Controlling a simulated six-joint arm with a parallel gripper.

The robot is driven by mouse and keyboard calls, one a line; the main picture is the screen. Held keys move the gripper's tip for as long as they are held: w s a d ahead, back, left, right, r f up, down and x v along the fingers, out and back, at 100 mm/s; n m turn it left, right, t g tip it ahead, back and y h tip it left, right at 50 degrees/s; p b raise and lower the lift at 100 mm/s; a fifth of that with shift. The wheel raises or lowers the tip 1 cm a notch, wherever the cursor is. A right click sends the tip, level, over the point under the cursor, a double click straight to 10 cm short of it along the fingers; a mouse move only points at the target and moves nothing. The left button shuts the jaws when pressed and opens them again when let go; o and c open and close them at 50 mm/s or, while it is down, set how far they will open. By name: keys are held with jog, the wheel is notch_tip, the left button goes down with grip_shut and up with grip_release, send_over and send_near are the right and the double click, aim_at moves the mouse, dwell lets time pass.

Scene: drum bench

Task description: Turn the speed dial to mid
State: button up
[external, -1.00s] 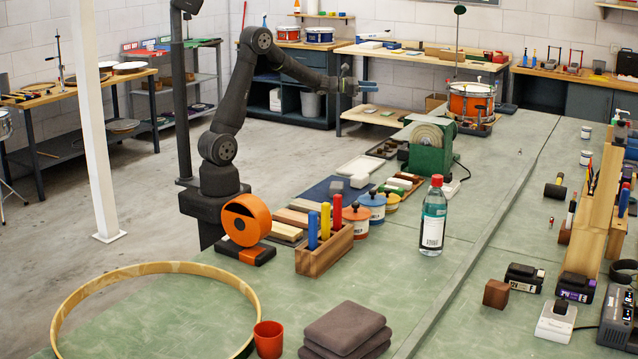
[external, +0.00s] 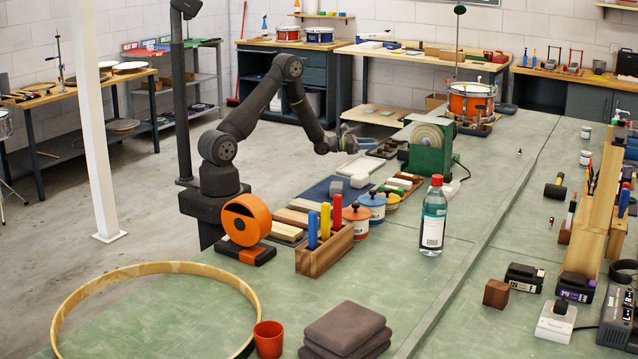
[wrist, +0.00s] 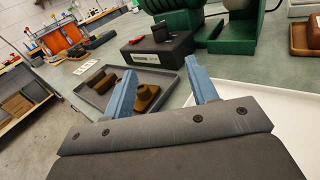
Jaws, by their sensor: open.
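A black control box (wrist: 152,57) stands beside the green buffing machine (wrist: 225,35) in the wrist view. A dark knob (wrist: 160,33) is on its top, with a small red mark (wrist: 136,41) to its left. I take the knob for the speed dial; its setting is too small to read. My gripper (wrist: 160,75) is open, its two blue fingers apart and empty, pointing toward the box and short of it. In the external view my gripper (external: 372,142) is low, left of the green machine (external: 430,155); I cannot make out the dial there.
A grey tray (wrist: 100,105) with brown blocks lies below and left of my fingers in the wrist view. A white tray (wrist: 285,110) lies at right. In the external view, pots, a wooden tool holder (external: 325,252) and a bottle (external: 433,220) stand nearer the camera.

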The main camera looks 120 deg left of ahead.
aim_at(408, 146)
jog(key=x, duration=1.7)
jog(key=shift+w+a+f, duration=0.1)
jog(key=shift+f, duration=0.1)
jog(key=c, duration=0.9)
jog(key=shift+c, duration=0.2)
jog(key=shift+a+m+t+h, duration=0.15)
jog(key=shift+m+t+h, duration=0.85)
jog(key=shift+m+h, duration=0.65)
jog(key=shift+h, duration=0.45)
jog(key=o, duration=0.9)
jog(key=shift+o, duration=0.2)
jog(key=shift+n, duration=0.25)
